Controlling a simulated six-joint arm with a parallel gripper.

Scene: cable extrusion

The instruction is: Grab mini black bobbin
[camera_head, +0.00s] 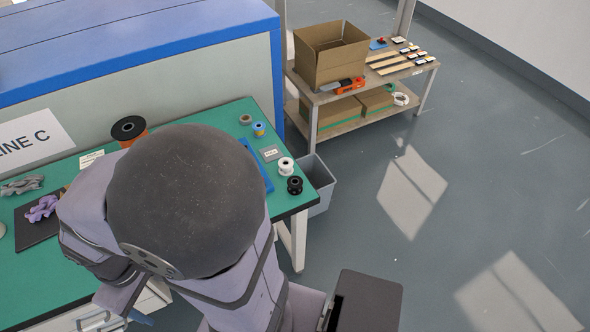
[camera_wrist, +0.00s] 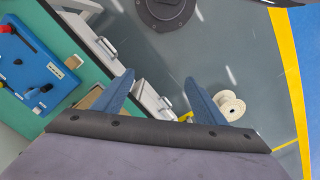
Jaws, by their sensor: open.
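A small black bobbin (camera_head: 294,185) sits near the right edge of the green table (camera_head: 238,115), just in front of a small white bobbin (camera_head: 285,166). My gripper (camera_wrist: 160,77) is open and empty in the wrist view, its two blue fingers spread apart above the floor beside the table. No black bobbin shows between or near the fingers there.
A larger black spool (camera_head: 129,128) stands at the back of the table. A grey bin (camera_head: 319,183) is on the floor beside the table's right edge. A shelf with a cardboard box (camera_head: 331,55) stands behind. The wrist view shows a blue fixture (camera_wrist: 30,70) and a pale spool (camera_wrist: 230,105).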

